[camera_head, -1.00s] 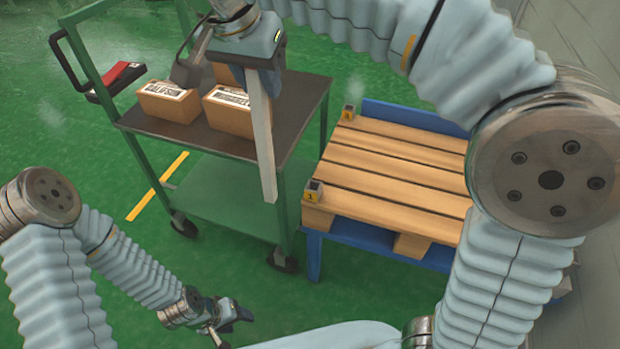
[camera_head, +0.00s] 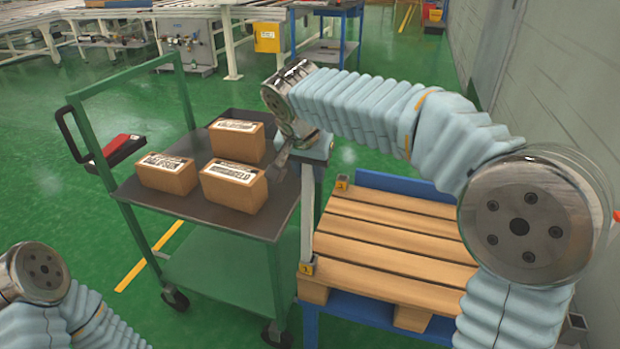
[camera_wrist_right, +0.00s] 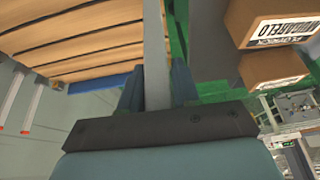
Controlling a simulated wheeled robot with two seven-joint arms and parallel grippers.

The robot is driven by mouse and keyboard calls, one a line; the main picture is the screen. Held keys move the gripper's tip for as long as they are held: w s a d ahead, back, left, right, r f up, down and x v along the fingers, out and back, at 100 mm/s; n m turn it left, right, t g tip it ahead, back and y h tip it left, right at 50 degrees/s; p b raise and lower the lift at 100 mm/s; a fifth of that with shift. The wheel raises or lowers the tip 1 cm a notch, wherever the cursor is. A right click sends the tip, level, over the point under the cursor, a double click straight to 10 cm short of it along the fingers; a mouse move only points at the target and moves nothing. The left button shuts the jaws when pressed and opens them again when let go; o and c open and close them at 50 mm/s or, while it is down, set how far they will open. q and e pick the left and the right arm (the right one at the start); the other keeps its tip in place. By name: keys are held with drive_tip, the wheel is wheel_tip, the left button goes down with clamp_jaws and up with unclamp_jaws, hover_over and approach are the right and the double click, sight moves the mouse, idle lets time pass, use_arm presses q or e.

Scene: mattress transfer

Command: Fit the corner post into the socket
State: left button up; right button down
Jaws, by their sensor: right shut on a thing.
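My right gripper (camera_head: 310,155) is shut on the top part of a long pale grey corner post (camera_head: 307,210). The post hangs nearly upright. In the head view its lower end meets the small socket marked 1 (camera_head: 306,268) at the near left corner of the pallet; I cannot tell whether it is inside or just above or behind it. In the right wrist view the post (camera_wrist_right: 155,50) runs away between the two dark fingers (camera_wrist_right: 157,90), and its far end is hidden. A second socket (camera_head: 342,183) stands empty at the far left corner. My left gripper is out of view.
The slatted wooden pallet (camera_head: 385,242) rests on a blue frame (camera_head: 345,308). A green cart (camera_head: 215,268) with three labelled boxes (camera_head: 235,187) stands close on the left. A grey wall (camera_head: 570,80) bounds the right. Green floor is open at the far left.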

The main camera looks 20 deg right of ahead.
drive_tip(key=f, duration=0.2)
drive_tip(key=shift+s+f, duration=0.3)
drive_tip(key=shift+f, duration=0.05)
drive_tip(key=c, duration=0.8)
unclamp_jaws()
drive_tip(key=shift+d+f, duration=0.1)
drive_tip(key=v, duration=0.8)
drive_tip(key=w+p+v, duration=0.1)
drive_tip(key=v, duration=0.3)
drive_tip(key=shift+r, duration=0.3)
